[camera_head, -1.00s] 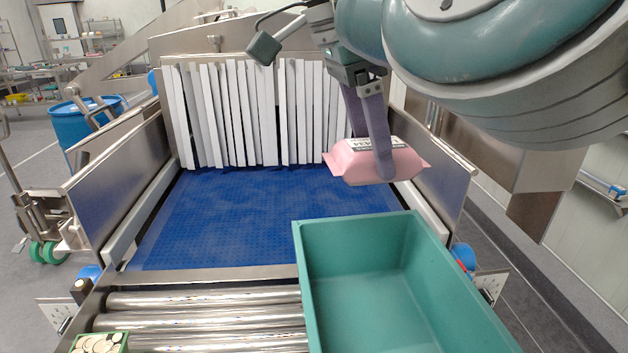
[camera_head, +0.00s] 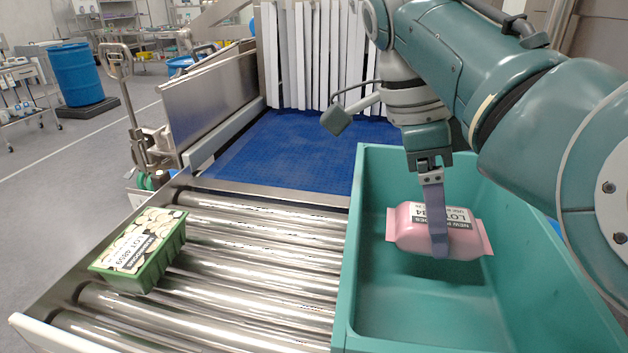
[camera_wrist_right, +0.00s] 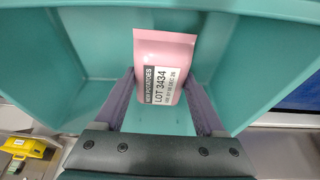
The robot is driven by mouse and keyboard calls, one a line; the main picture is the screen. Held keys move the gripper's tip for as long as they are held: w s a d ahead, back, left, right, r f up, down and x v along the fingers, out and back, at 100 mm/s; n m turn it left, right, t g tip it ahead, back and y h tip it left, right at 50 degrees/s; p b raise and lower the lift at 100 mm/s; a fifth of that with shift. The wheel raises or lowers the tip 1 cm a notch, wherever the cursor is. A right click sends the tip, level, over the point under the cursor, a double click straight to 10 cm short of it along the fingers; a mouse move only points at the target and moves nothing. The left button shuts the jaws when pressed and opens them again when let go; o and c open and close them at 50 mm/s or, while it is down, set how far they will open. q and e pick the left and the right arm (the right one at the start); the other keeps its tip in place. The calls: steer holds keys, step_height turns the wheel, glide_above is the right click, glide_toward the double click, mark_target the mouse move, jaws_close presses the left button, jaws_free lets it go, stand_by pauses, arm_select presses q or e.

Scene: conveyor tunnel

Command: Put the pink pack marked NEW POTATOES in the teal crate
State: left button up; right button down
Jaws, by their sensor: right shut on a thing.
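The pink pack (camera_head: 407,240) with a white label reading NEW POTATOES is held by my right gripper (camera_head: 437,240), which is shut on it. The pack is inside the outline of the teal crate (camera_head: 350,290), over its floor; whether it touches the floor is hard to tell. In the right wrist view the pack (camera_wrist_right: 162,60) sits between the two fingers (camera_wrist_right: 163,105), with the crate walls (camera_wrist_right: 85,50) around it. The label there reads LOT 3434. My left gripper is not in view.
A green punnet (camera_head: 140,250) of mushrooms, marked LOT 4809, lies on the steel rollers (camera_head: 260,235) left of the crate. Behind are the blue belt (camera_head: 290,150) and white strip curtain (camera_head: 310,55). A blue barrel (camera_head: 80,72) stands far left.

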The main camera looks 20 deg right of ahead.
mark_target(426, 245)
step_height(426, 245, down, 4)
steer(key=shift+f+b, duration=0.1)
steer(key=shift+b, duration=0.3)
steer(key=shift+f, duration=0.1)
steer(key=shift+f, duration=0.2)
jaws_free()
